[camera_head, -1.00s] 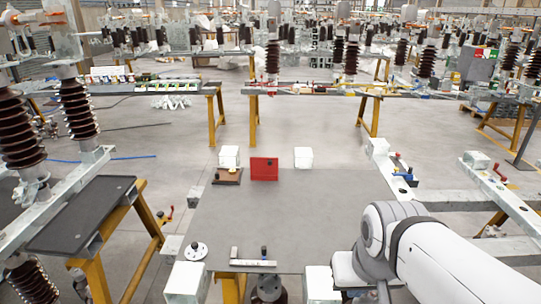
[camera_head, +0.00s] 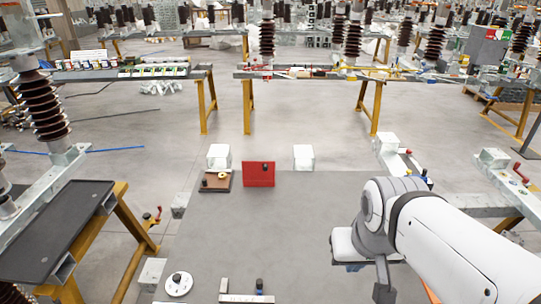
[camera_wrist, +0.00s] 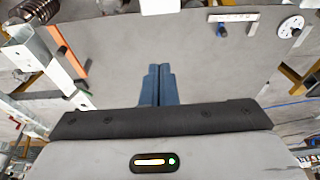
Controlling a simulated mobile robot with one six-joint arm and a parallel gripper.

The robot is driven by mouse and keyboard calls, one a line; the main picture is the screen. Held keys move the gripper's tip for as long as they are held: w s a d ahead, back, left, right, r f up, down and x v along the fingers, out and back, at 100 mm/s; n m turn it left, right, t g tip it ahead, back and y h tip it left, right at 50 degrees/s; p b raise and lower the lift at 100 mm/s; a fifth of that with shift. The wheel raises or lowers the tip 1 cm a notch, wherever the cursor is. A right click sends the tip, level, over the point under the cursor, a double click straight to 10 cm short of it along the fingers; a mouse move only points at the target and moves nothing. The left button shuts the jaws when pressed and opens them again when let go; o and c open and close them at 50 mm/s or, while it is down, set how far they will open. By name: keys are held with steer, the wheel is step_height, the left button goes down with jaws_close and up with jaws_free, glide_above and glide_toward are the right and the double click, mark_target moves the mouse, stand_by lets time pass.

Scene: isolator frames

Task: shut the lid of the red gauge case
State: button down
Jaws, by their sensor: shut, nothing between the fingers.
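The red gauge case (camera_head: 258,174) is at the far edge of the grey table. Its red panel with a small dark knob stands upright, facing me, and looks like the raised lid; the case body behind it is hidden. In the wrist view my gripper (camera_wrist: 158,84) has its two blue fingers together, with nothing between them, over bare table. The red case does not show in that view. In the head view my arm is at the right, well apart from the case.
A brown tray with small parts (camera_head: 216,183) stands just left of the case. White blocks (camera_head: 219,157) (camera_head: 304,157) stand behind. The table's middle (camera_head: 290,235) is clear.

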steer(key=w+f+n+t+b, duration=0.2)
steer(key=w+n+t, duration=0.15)
steer(key=w, duration=0.85)
steer(key=w+d+f+n+t+b, duration=0.15)
steer(key=w+n, duration=0.35)
steer(key=w, duration=0.7)
steer(key=w+a+f+n+t+b, duration=0.1)
steer(key=w+f+n+t+b, duration=0.25)
steer(key=w, duration=0.85)
steer(key=w+a+f+n+y+b, duration=0.2)
steer(key=w+a+f+n+y, duration=0.3)
steer(key=f+n+y, duration=0.15)
steer(key=w+a+f+n+y+b, duration=0.1)
steer(key=w+a+f+n+y, duration=0.3)
steer(key=f+n+y, duration=0.3)
steer(key=w+a+f+h+p, duration=0.1)
steer(key=w+a+p, duration=0.1)
steer(key=w+a, duration=0.5)
steer(key=shift+w+a+f+n+t, duration=0.25)
steer(key=shift+w+f+n+t, duration=0.2)
steer(key=shift+w, duration=1.55)
